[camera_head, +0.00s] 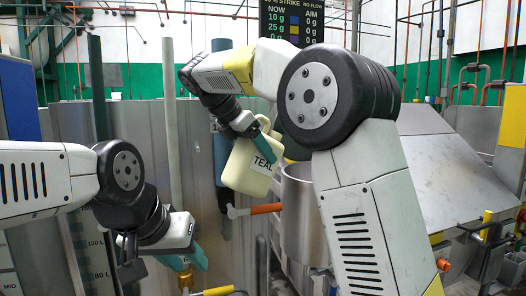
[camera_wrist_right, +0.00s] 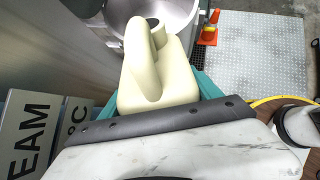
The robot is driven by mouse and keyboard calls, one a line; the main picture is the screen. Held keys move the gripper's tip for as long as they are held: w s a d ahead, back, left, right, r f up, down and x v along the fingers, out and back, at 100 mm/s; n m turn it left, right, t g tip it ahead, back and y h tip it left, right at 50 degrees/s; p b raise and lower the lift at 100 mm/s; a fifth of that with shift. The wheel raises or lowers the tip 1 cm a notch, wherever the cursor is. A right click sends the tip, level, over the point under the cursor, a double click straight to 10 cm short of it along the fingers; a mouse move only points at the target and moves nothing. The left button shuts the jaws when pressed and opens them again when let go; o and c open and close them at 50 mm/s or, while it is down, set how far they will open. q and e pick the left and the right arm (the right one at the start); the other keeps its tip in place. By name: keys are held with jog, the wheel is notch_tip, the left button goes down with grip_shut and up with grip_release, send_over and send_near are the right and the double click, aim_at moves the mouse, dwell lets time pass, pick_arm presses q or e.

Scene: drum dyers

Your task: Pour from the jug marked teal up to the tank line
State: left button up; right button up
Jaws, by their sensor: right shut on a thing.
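The cream jug (camera_head: 243,172) has a label reading TEAL and hangs tilted in the head view. My right gripper (camera_head: 264,140) is shut on it. In the wrist view the jug (camera_wrist_right: 160,75) sits between teal fingers, its neck pointing toward the open steel tank (camera_wrist_right: 185,15). No liquid stream is visible. The steel tank (camera_head: 299,215) stands just right of the jug, partly hidden by my right arm; its inside level and line are hidden in the head view. My left gripper (camera_head: 192,258) is low at the left, apart from the jug; its finger gap is unclear.
A dark display (camera_head: 291,22) above reads NO FLOW, with NOW values 10 g, 25 g and 0 g. An orange-handled pipe (camera_head: 255,210) juts near the tank. Grey panels (camera_head: 150,140) stand behind, and a sloped metal hood (camera_head: 455,180) is at right.

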aim_at(231, 168)
jog(key=shift+s+a+f, duration=0.1)
jog(key=shift+s+a, duration=0.6)
jog(key=shift+a, duration=0.2)
jog(key=shift+s+a, duration=0.7)
jog(key=shift+a, duration=0.2)
jog(key=shift+s+a+f+t+h, duration=0.65)
jog(key=shift+t+h, duration=0.25)
jog(key=shift+h, duration=0.15)
jog(key=shift+s+a+f+t+h, duration=0.5)
jog(key=shift+a+f+t+h, duration=0.2)
jog(key=shift+t+h, duration=0.3)
jog(key=shift+h, duration=0.25)
jog(key=shift+a, duration=0.1)
